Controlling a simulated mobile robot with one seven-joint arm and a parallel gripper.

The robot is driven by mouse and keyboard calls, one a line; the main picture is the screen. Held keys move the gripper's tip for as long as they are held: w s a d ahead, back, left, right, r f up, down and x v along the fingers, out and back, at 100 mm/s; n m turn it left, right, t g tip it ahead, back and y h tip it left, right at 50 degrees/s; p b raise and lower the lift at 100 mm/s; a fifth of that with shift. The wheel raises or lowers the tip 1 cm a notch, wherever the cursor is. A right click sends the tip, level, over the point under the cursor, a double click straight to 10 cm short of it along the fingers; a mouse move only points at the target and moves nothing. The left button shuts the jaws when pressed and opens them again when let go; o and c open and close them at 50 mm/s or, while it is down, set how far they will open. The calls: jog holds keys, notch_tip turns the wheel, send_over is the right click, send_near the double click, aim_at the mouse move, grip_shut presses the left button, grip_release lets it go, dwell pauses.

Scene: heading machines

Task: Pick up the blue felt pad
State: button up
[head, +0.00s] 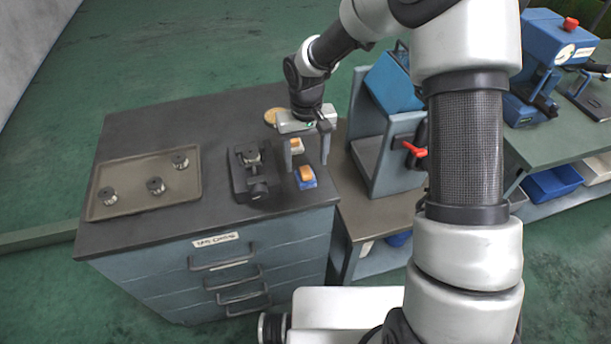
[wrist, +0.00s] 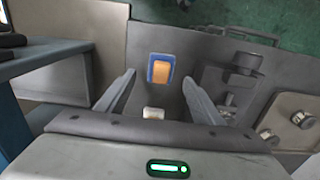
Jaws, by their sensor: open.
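The blue felt pad (head: 309,183) lies near the front right corner of the grey drawer cabinet's top, with an orange-tan block-like part on it. In the wrist view the pad (wrist: 161,56) shows as a blue border around that part, just beyond my fingertips. My gripper (head: 307,164) is open, pointing down over the right side of the cabinet top, with nothing held. In the wrist view my gripper (wrist: 158,79) has its fingers spread wider than the pad. A white pad (head: 297,149) with a similar tan part lies behind the blue one, between my fingers.
A dark vise-like fixture (head: 251,170) stands left of the pad. A tan tray (head: 140,187) with metal discs lies farther left. A round tan disc (head: 273,116) is at the back. A blue-grey stand (head: 383,160) with a red handle is close on the right.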

aim_at(306, 170)
jog(key=shift+f+p, duration=0.35)
jog(key=shift+f, duration=2.4)
jog(key=c, duration=1.1)
notch_tip(306, 170, up, 10)
jog(key=shift+r, duration=0.1)
